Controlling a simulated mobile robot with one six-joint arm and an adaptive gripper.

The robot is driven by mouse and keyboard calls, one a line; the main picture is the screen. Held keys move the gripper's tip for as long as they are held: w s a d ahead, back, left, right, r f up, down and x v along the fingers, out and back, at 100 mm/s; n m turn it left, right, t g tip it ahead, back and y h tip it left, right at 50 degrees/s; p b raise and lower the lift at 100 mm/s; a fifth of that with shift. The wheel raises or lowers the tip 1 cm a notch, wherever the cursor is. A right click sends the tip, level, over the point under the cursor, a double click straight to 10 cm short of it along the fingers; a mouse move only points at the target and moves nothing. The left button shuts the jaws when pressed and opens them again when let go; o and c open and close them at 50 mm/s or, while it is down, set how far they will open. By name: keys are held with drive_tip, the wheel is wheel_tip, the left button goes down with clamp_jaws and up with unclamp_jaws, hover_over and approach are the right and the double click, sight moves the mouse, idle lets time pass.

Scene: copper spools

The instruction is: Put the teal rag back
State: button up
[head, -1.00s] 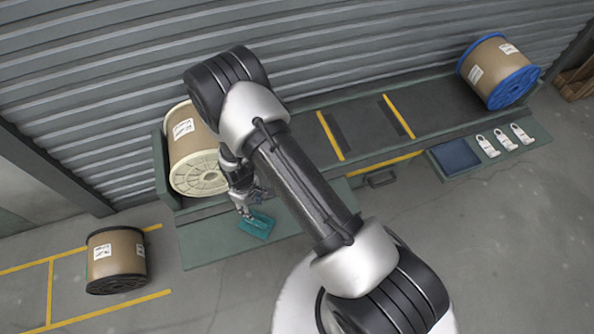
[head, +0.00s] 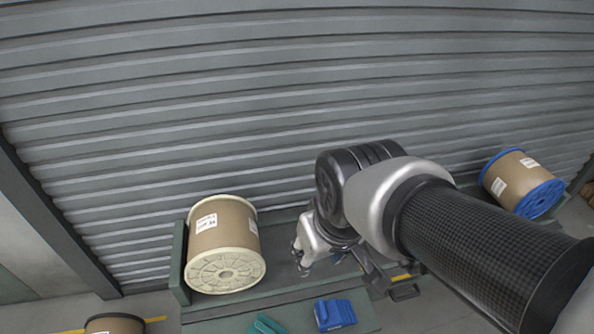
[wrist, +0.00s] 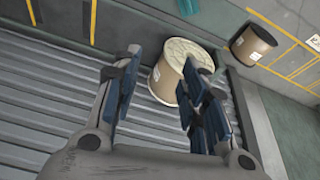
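The teal rag (head: 266,325) lies on the low green ledge at the bottom edge of the head view, partly cut off. My gripper (wrist: 162,60) is open in the wrist view, with its two blue-padded fingers wide apart and nothing held between them. In the head view my gripper (head: 301,262) is above the shelf, to the right of the cream-ended spool and up and right of the rag, clear of it.
A blue folded item (head: 335,314) lies right of the rag. The cream-ended spool (head: 226,250) stands at the shelf's left end; a blue-ended spool (head: 520,184) stands far right. Another spool (head: 115,325) is on the floor at lower left. A ribbed shutter (head: 250,90) rises behind.

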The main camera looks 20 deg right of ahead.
drive_tip(key=s+d+r+m, duration=0.1)
drive_tip(key=s, duration=0.6)
drive_tip(key=shift+s+d+r+t, duration=0.15)
drive_tip(key=shift+d+r+t, duration=0.05)
drive_tip(key=shift+r+t, duration=0.2)
idle(0.9)
